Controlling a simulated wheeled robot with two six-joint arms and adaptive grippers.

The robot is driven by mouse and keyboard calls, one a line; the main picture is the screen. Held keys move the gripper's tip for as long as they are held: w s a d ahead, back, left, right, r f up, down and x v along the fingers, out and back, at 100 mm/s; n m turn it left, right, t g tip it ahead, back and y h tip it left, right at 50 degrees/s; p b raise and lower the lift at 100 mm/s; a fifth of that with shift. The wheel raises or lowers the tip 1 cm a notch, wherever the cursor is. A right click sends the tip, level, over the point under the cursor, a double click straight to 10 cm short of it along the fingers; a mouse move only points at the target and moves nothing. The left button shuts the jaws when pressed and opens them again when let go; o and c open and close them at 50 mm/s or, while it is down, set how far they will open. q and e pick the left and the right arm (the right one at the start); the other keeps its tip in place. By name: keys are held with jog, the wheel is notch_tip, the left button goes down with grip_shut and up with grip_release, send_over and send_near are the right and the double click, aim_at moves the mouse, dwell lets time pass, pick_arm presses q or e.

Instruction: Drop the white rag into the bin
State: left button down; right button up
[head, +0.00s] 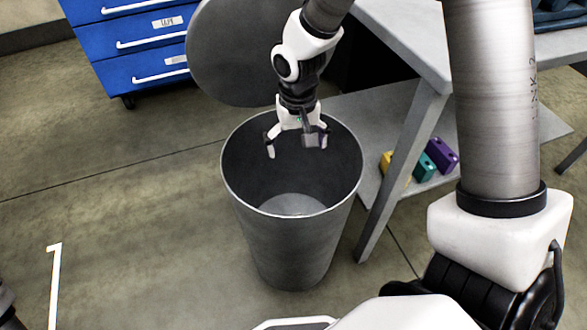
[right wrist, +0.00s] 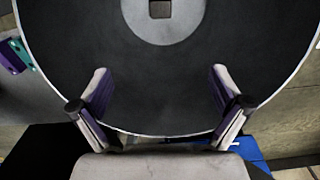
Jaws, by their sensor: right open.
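The grey bin (head: 290,240) stands upright and open-topped on the floor in the middle of the head view. My right gripper (head: 296,145) hangs over its mouth, pointing down, with fingers spread and nothing between them. In the right wrist view the open fingers (right wrist: 160,78) frame the dark inside of the bin (right wrist: 150,85). A small brownish square (right wrist: 160,9) shows on the pale bin floor; I cannot tell what it is. I do not make out a white rag in either view. My left gripper is not in view.
A grey table (head: 425,110) stands close to the bin's right, with yellow, teal and purple blocks (head: 440,155) on its lower shelf. A grey round disc (head: 240,50) and a blue drawer cabinet (head: 135,45) are behind. Floor at left is clear.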

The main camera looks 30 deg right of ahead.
notch_tip(320, 180, up, 12)
dwell(0.3)
jog(key=shift+f, duration=0.15)
